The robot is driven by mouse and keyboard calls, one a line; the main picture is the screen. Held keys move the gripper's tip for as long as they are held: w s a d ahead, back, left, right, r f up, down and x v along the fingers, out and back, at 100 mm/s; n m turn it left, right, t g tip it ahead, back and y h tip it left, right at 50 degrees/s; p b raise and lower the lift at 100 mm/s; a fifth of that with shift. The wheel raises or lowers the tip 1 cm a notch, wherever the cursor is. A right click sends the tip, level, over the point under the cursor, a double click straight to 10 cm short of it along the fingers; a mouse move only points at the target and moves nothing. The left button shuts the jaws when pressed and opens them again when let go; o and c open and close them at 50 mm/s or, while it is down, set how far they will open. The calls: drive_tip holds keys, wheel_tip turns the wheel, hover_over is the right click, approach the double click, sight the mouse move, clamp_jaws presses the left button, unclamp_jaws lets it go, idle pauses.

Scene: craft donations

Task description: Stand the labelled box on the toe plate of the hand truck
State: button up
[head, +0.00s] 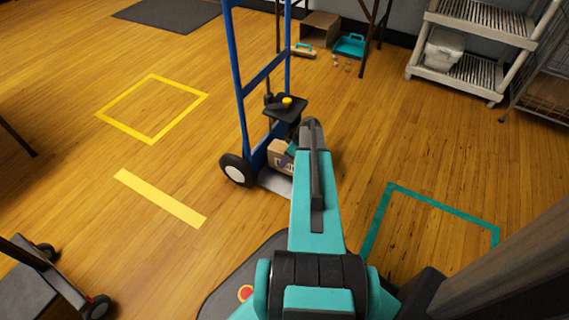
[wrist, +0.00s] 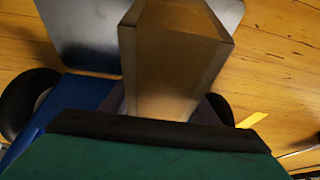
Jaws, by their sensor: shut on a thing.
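The blue hand truck (head: 244,95) stands upright, with its grey toe plate (head: 274,184) flat near the floor. The brown labelled box (head: 279,153) is just above or on the plate, close to the truck's frame; I cannot tell whether it touches the plate. My gripper (head: 291,151) is shut on the box, and my arm hides its right side. In the wrist view the box (wrist: 175,60) extends away from my gripper over the toe plate (wrist: 80,30). The label is partly visible in the head view and not in the wrist view.
The truck's black wheel (head: 238,170) is left of the box. A yellow square (head: 152,108), a yellow strip (head: 160,198) and a teal outline (head: 445,207) mark open floor. A shelf rack (head: 475,50) stands at the back right, and a dark cart (head: 40,285) at the lower left.

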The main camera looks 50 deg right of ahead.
drive_tip(key=shift+w+a, duration=0.2)
drive_tip(key=shift+w, duration=0.55)
drive_tip(key=shift+f+b, duration=1.25)
drive_tip(key=shift+f, duration=0.5)
drive_tip(key=o, duration=1.5)
drive_tip(key=shift+f, duration=0.1)
drive_tip(key=shift+c, duration=0.2)
